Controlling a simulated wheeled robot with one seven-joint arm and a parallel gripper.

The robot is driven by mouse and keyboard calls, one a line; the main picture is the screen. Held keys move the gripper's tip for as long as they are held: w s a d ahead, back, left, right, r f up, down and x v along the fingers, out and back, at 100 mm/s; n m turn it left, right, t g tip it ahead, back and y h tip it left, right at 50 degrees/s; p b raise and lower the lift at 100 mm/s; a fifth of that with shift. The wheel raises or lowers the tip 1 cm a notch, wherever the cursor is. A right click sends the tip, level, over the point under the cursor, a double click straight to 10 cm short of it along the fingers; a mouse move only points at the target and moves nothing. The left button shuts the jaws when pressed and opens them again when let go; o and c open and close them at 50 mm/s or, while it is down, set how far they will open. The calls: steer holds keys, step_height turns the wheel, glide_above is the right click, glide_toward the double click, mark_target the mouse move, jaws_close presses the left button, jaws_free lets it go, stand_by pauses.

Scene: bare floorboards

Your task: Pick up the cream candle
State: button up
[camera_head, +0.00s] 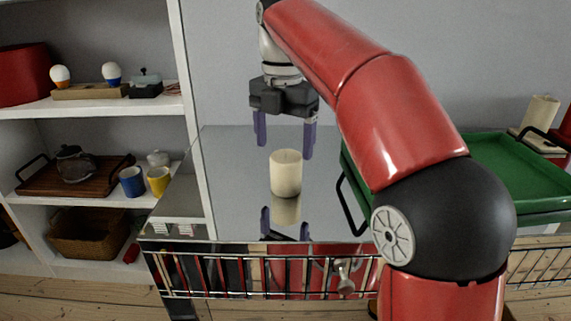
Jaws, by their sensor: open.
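The cream candle (286,174) stands upright on a glossy, reflective tabletop (230,190), with its mirror image below it. My gripper (284,147) points down with its two purple fingers spread wide and nothing between them. In the picture the fingertips lie just above and to either side of the candle's top. They look apart from it, seemingly a little behind or above it; the exact depth is hard to tell. My red arm reaches in from the right and hides part of the table's right side.
A green tray (525,165) with dark handles sits at the right, partly behind my arm. A white shelf (90,108) at left holds egg cups, a wooden tray, mugs and a basket. A wire rail (210,275) runs along the front.

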mark_target(287, 173)
steer(key=f, duration=0.2)
steer(key=f+b, duration=0.1)
steer(key=f, duration=0.4)
steer(key=shift+s+d+f+b, duration=0.15)
steer(key=shift+s+d+b, duration=0.15)
steer(key=shift+d+b, duration=0.1)
steer(key=shift+a, duration=0.1)
steer(key=c, duration=1.2)
steer(key=shift+o, duration=0.2)
